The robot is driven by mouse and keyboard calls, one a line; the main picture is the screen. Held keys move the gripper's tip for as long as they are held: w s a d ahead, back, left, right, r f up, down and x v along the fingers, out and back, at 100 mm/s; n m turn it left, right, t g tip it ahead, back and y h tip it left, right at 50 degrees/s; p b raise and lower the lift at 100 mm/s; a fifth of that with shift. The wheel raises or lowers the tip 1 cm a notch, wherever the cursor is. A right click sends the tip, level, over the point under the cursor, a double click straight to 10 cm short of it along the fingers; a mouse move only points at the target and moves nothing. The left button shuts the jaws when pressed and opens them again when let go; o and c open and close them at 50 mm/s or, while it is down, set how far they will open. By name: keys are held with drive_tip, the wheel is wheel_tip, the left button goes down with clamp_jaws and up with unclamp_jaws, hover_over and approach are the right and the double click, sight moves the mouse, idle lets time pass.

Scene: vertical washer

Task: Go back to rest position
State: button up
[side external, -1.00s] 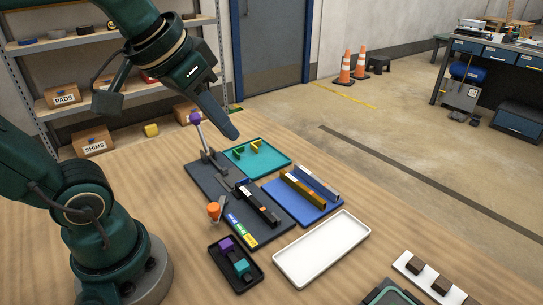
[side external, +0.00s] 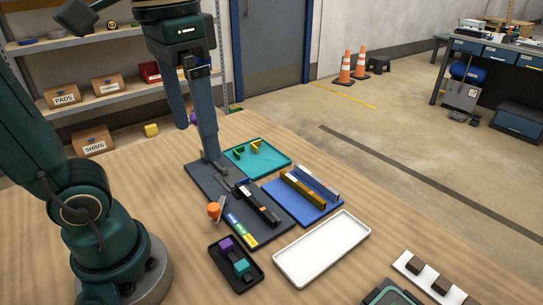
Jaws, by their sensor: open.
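My gripper (side external: 197,142) is open and points down over the far left of the dark fixture plate (side external: 267,233). Its two long grey fingers are apart. A bit of the purple knob (side external: 193,118) shows between them; the lever under it is mostly hidden behind the nearer finger. I cannot tell whether a finger touches the lever. The fixture's black clamp part (side external: 259,204) and orange knob (side external: 214,210) stand clear of the gripper.
A teal tray (side external: 276,166) with green and yellow parts, a blue tray (side external: 300,211) with long bars, an empty white tray (side external: 322,248) and a black tray (side external: 247,279) with purple and teal blocks surround the plate. Shelving (side external: 120,91) stands behind.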

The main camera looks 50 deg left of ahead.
wheel_tip(320, 180, down, 10)
drive_tip(key=w, duration=0.1)
drive_tip(key=shift+w+d+g, duration=0.15)
drive_tip(key=shift+w+g, duration=0.15)
drive_tip(key=shift+w, duration=0.1)
idle(0.4)
drive_tip(key=shift+r, duration=0.15)
idle(0.4)
